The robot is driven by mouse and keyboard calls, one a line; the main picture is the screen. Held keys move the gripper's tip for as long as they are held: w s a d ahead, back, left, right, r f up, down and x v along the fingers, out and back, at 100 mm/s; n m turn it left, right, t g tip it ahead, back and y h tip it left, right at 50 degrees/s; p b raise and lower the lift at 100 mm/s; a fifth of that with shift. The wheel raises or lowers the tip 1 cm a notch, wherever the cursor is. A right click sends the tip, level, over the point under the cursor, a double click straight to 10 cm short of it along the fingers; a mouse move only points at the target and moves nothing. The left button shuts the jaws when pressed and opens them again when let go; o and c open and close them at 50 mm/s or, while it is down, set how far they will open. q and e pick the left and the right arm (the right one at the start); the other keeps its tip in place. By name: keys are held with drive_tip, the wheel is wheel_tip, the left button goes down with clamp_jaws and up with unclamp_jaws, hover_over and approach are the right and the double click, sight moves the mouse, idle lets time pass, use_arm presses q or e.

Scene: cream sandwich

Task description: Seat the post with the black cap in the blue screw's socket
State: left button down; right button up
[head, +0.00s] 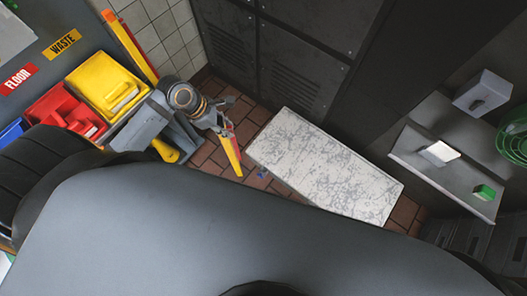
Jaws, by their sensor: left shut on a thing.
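My left gripper (218,122) is near the middle of the head view, over the brick floor. It is shut on a long, narrow yellow piece with red near its top, likely the post (233,157). The post hangs tilted, its lower end toward the bottom right. I cannot make out a black cap on it. A small dark blue thing (262,173), maybe the blue screw, shows at the left edge of the pale slab, to the right of the post and apart from it in the picture. Its socket is too small to see. My right gripper is not in view.
The pale worn slab (325,165) is bare on top. Yellow (103,78) and red (62,108) bins stand at left, with WASTE and FLOOR labels behind. Dark cabinets (300,50) stand behind. A grey shelf (425,165) at right holds a white block and a green block.

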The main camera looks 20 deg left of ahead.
use_arm(q)
drive_tip(key=shift+w+d+f, duration=0.15)
drive_tip(key=shift+w+d, duration=0.15)
drive_tip(key=w+d+f+p, duration=0.1)
drive_tip(key=w+d+f, duration=0.8)
drive_tip(key=f, duration=0.3)
drive_tip(key=shift+w+f+p, duration=0.3)
drive_tip(key=shift+f+p, duration=0.05)
drive_tip(key=shift+p, duration=0.05)
drive_tip(key=shift+f, duration=0.6)
drive_tip(key=c, duration=1.1)
unclamp_jaws()
drive_tip(key=shift+s, duration=0.15)
drive_tip(key=shift+o, duration=0.2)
